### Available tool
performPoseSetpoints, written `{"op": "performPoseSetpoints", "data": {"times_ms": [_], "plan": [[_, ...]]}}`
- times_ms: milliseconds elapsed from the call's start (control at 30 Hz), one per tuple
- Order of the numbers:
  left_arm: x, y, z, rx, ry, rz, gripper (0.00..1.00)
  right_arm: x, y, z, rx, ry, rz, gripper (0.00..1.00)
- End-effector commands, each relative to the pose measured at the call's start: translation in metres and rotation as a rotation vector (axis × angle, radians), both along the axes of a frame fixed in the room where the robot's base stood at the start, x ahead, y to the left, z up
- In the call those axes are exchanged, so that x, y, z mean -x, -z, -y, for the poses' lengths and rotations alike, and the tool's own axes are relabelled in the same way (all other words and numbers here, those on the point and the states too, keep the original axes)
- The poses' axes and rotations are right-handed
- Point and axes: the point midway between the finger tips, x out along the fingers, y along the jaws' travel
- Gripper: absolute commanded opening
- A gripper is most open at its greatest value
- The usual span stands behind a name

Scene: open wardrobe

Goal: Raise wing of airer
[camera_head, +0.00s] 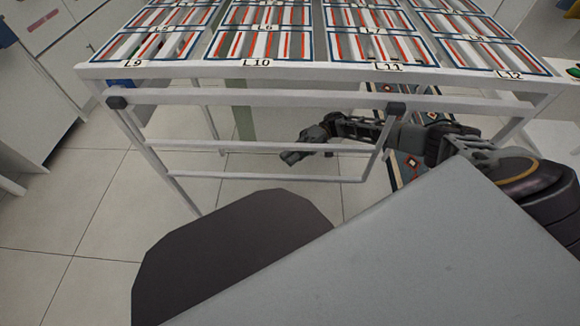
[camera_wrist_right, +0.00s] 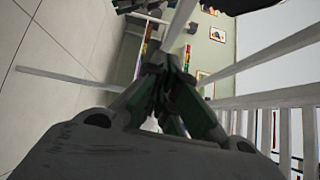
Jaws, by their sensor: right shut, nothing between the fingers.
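The white airer stands ahead, its top rail (camera_head: 300,74) running across the head view. Its wing (camera_head: 250,176), a frame of thin white bars, hangs down at the near side below dark end caps. My right gripper (camera_head: 291,157) reaches in from the right and is at the wing's lower bars. In the right wrist view, my right gripper's fingers (camera_wrist_right: 167,70) are closed together and empty. A white bar (camera_wrist_right: 181,26) passes close to the fingertips; whether they touch it I cannot tell. My left gripper is not in view.
Labelled panels with red and white stripes (camera_head: 258,43) cover the airer's top. A patterned rug (camera_head: 405,168) lies behind the wing at right. Tiled floor (camera_head: 65,215) is clear at left, beside a white cabinet (camera_head: 35,100).

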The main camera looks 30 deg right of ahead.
Motion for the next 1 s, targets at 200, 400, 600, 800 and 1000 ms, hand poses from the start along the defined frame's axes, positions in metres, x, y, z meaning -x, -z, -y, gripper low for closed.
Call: {"op": "performPoseSetpoints", "data": {"times_ms": [200, 400, 600, 800, 1000], "plan": [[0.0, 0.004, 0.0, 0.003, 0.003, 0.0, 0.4, 0.012, 0.0, -0.007, 0.0, 0.001, -0.001, 0.0], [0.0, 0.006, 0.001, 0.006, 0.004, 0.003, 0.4, 0.023, 0.0, -0.014, 0.0, 0.001, -0.001, 0.0], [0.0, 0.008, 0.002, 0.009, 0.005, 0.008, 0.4, 0.03, -0.001, -0.019, 0.0, 0.002, 0.0, 0.0], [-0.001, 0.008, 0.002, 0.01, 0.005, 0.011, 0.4, 0.034, -0.001, -0.021, 0.0, 0.001, 0.0, 0.0], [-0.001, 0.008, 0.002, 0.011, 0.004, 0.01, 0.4, 0.034, -0.001, -0.022, 0.0, 0.001, 0.0, 0.0]]}}
